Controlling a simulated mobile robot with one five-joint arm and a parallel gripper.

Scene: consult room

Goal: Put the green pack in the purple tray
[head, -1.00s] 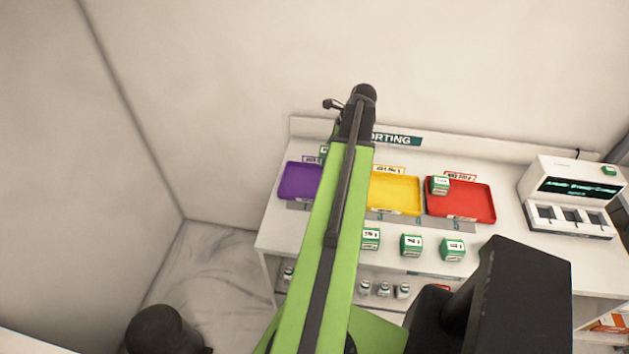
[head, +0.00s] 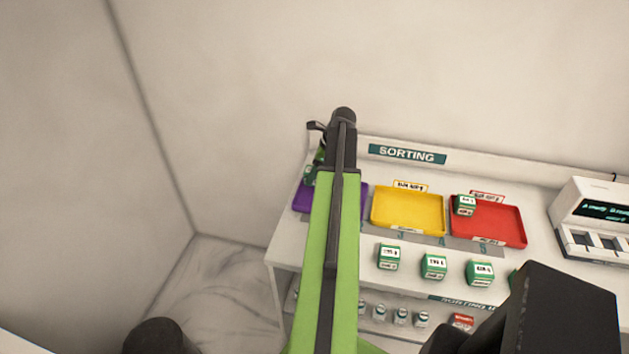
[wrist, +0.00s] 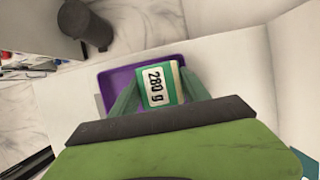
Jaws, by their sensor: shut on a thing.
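The green pack (wrist: 160,85), with a white label reading "280 g", is between the fingers of my gripper (wrist: 158,90) in the wrist view. My gripper is shut on it. The purple tray (wrist: 114,77) lies beneath and behind the pack in that view; the gap between pack and tray floor is hard to judge. In the head view the purple tray (head: 302,200) is at the left end of the counter, partly hidden by my arm. A bit of the held green pack (head: 310,174) shows above its left side.
A yellow tray (head: 408,229) and a red tray (head: 515,237) holding a green pack (head: 465,205) stand to the right. Several green packs (head: 434,266) line the counter's front. A white device (head: 597,225) stands at far right. A wall backs the counter.

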